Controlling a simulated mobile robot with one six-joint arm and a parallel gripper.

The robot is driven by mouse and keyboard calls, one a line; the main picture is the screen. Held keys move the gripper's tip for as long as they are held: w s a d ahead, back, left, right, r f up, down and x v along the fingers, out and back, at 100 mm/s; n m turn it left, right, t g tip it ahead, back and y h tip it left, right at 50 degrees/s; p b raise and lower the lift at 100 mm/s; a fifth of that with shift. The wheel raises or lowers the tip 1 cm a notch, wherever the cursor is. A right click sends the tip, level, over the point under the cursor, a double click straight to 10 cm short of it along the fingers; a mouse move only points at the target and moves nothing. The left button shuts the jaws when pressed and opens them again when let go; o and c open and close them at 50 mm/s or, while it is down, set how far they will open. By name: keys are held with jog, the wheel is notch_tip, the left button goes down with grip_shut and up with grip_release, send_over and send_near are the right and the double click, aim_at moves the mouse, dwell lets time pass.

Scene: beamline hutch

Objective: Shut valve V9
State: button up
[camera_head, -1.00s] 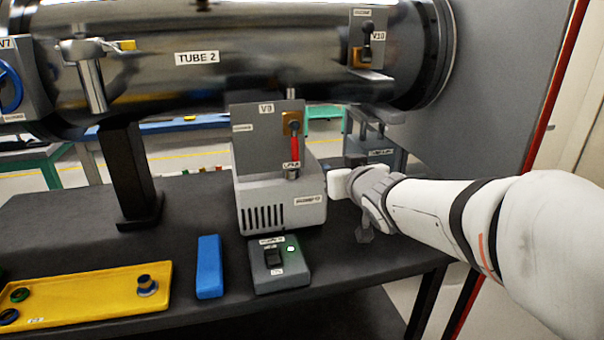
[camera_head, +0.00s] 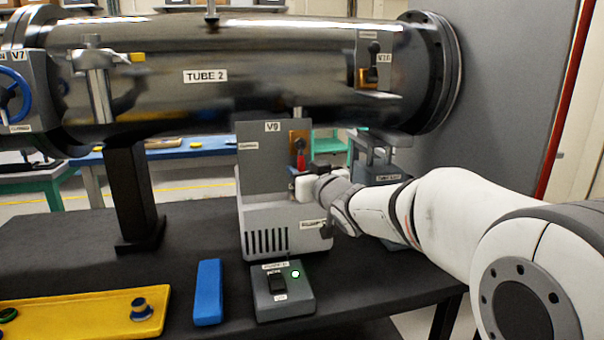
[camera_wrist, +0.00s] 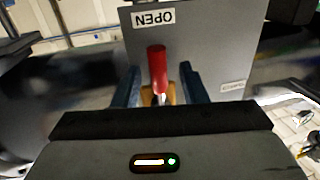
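Valve V9 has a grey upright panel (camera_head: 262,160) under TUBE 2, above a light grey vented box. Its red lever (camera_head: 301,162) hangs down from an orange pivot plate, its lower part hidden by my gripper (camera_head: 304,185). In the wrist view the red lever (camera_wrist: 157,70) stands between the two blue fingers of my gripper (camera_wrist: 159,88), with a gap visible on both sides. The fingers are open. The OPEN label (camera_wrist: 153,18) appears upside down beyond the lever's free end. A second small label (camera_wrist: 235,86) is to the side, too blurred to read.
TUBE 2 (camera_head: 240,75) runs above, with valve V10 (camera_head: 375,60) at right and V7's blue wheel (camera_head: 12,90) at left. A switch box (camera_head: 284,306) with a green light, a blue block (camera_head: 208,292) and a yellow tray (camera_head: 80,322) lie in front.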

jog(key=shift+c, duration=0.5)
grip_shut()
